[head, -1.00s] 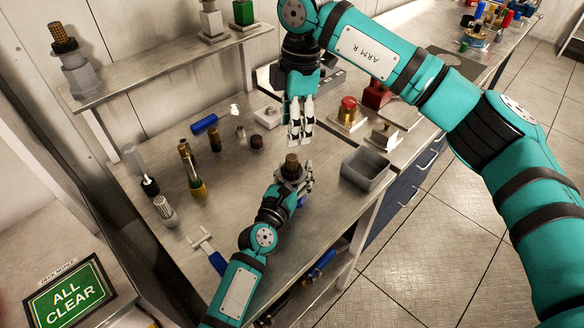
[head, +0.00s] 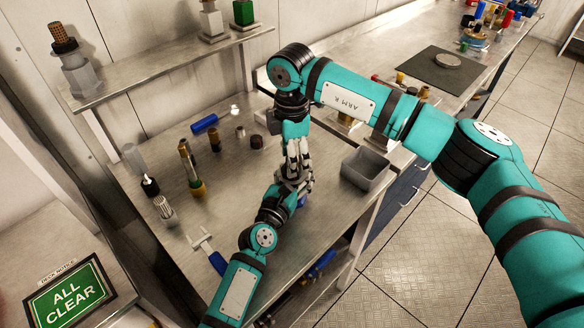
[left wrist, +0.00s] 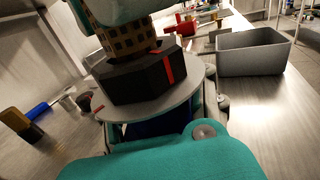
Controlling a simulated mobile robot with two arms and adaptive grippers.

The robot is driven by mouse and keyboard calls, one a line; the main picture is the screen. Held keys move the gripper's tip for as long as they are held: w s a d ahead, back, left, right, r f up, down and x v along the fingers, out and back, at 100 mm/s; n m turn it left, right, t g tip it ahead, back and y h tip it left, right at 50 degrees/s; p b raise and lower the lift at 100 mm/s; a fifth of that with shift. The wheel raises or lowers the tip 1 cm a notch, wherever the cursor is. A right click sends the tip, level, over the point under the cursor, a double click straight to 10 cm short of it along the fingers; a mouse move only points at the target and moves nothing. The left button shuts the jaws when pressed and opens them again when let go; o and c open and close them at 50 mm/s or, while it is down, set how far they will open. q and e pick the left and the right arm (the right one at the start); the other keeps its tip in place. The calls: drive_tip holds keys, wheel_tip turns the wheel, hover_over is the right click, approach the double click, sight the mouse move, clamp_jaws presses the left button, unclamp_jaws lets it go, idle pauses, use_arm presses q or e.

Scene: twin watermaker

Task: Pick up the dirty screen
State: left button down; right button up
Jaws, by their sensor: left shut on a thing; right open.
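The dirty screen (left wrist: 122,38) is a brown mesh cylinder in the left wrist view, upright in a black hexagonal collar (left wrist: 140,74) with a red stripe, above a pale round flange (left wrist: 185,88). In the head view my right gripper hides the screen. My left gripper (head: 299,192) is shut on this housing and holds it over the bench. My right gripper (head: 296,174) is open, pointing down, with its fingers around or beside the screen; I cannot tell if they touch. In the left wrist view a teal part of it covers the screen's top.
A grey bin (head: 366,168) stands right of the grippers. A blue cylinder (head: 204,123), brass-coloured tubes (head: 189,163), small caps and a white-handled tool (head: 207,248) lie or stand on the left bench (head: 240,215). A similar mesh screen (head: 62,38) stands on the shelf.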

drive_tip(key=shift+f, duration=0.6)
drive_tip(key=shift+c, duration=0.4)
drive_tip(key=c, duration=0.9)
drive_tip(key=shift+r, duration=0.1)
drive_tip(key=shift+c, duration=0.2)
wheel_tip(320, 180, up, 10)
drive_tip(key=shift+f, duration=0.1)
